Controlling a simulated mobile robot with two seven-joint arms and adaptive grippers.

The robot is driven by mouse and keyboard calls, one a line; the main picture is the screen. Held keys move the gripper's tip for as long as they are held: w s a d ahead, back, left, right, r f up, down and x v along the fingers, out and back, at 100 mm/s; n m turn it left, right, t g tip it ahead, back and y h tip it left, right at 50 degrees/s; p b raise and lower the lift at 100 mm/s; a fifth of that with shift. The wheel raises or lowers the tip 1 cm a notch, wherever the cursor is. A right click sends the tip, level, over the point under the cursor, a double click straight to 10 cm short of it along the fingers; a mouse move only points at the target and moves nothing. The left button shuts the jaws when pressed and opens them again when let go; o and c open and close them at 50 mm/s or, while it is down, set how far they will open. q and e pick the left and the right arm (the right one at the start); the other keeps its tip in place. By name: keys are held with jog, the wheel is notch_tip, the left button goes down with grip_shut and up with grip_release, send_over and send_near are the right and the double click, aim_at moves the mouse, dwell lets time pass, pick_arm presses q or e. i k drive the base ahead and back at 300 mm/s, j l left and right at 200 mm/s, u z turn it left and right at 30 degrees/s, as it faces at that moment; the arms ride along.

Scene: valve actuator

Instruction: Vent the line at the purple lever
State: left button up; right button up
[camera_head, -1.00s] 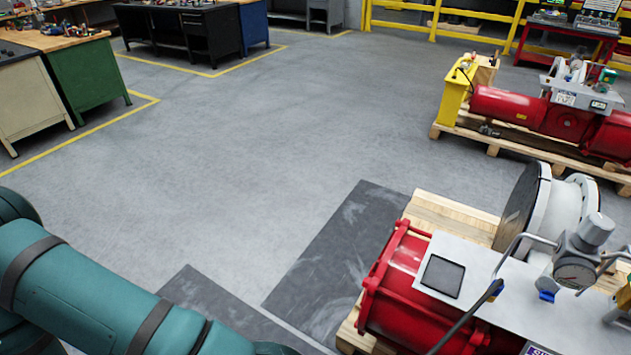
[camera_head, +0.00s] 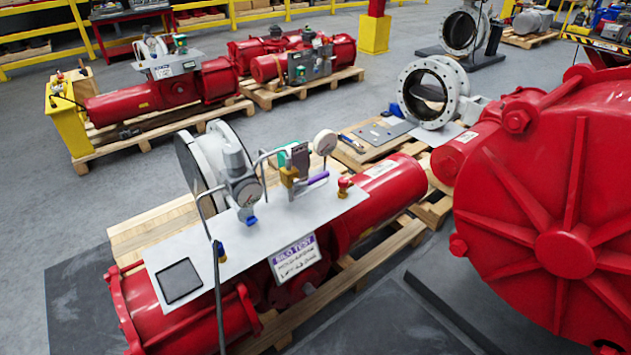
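The purple lever (camera_head: 313,182) sits on a small brass valve (camera_head: 290,176) on the grey top plate (camera_head: 260,255) of the near red actuator (camera_head: 195,325). The lever points right and slightly upward. A green and grey block stands just above the valve. A gauge with a grey regulator (camera_head: 246,190) stands to its left, and a second round gauge (camera_head: 325,142) stands behind it. A label with a purple band (camera_head: 294,258) hangs on the plate's front edge. Neither of my grippers shows in the head view.
A large red ribbed housing (camera_head: 565,245) fills the right side. The actuator rests on a wooden pallet (camera_head: 375,255), with dark mats on the floor around it. Other red actuators on pallets (camera_head: 165,90) stand behind. Open grey floor lies at the left.

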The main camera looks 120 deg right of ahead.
aim_at(297, 183)
jog(key=z, duration=4)
